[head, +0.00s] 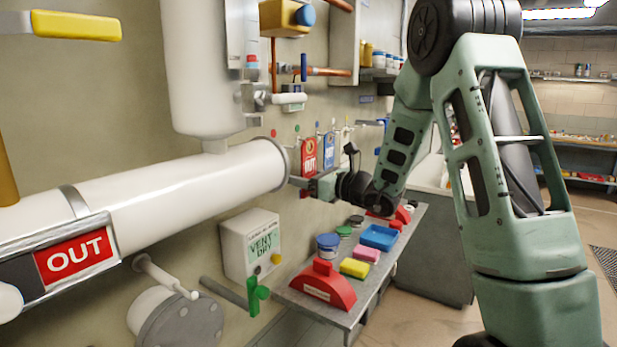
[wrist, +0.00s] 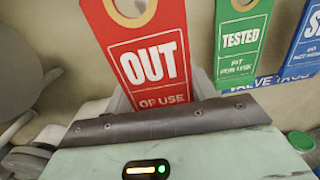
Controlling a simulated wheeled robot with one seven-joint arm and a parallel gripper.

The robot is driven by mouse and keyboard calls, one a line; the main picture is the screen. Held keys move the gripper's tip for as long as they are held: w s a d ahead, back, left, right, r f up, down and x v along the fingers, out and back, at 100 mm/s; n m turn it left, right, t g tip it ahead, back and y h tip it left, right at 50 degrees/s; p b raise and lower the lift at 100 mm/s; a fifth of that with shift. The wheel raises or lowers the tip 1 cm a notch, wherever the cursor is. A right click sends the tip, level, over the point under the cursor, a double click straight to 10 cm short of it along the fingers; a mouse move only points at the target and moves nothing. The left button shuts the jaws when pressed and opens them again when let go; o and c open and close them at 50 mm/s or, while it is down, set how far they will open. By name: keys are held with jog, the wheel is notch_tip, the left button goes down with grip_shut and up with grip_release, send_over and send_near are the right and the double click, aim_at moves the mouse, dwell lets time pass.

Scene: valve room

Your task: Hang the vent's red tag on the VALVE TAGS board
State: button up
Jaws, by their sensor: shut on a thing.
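The red tag (head: 309,157) reads OUT in the head view; in the wrist view the red tag (wrist: 148,62) reads OUT OF USE. Its lower end is between the jaws of my gripper (head: 303,184), which is shut on it. The tag stands upright with a pale ring around its hole. The wrist view cuts off its top, so I cannot tell whether a peg passes through. A green TESTED tag (wrist: 240,42) and a blue tag (wrist: 306,42) hang to the right.
A big white pipe (head: 180,190) ends just left of my gripper. Below, a VENT DRY box (head: 235,245) is on the wall beside a green handle (head: 257,295). A bench (head: 350,312) carries a red block (head: 323,285), a blue tray (head: 380,237) and other small items.

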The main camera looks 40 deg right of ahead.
jog(key=w+a+f, duration=0.1)
jog(key=w+a, duration=0.1)
jog(key=w, duration=0.3)
jog(key=shift+w+f, duration=0.25)
jog(key=shift+w, duration=0.15)
dwell(0.3)
jog(key=shift+b, duration=0.3)
dwell(0.4)
jog(key=o, duration=1)
jog(key=shift+a, duration=0.1)
jog(key=shift+o, duration=0.2)
jog(key=b+v, duration=0.6)
jog(key=v, duration=1.1)
jog(key=shift+s+b, duration=0.2)
jog(key=shift+b, duration=0.2)
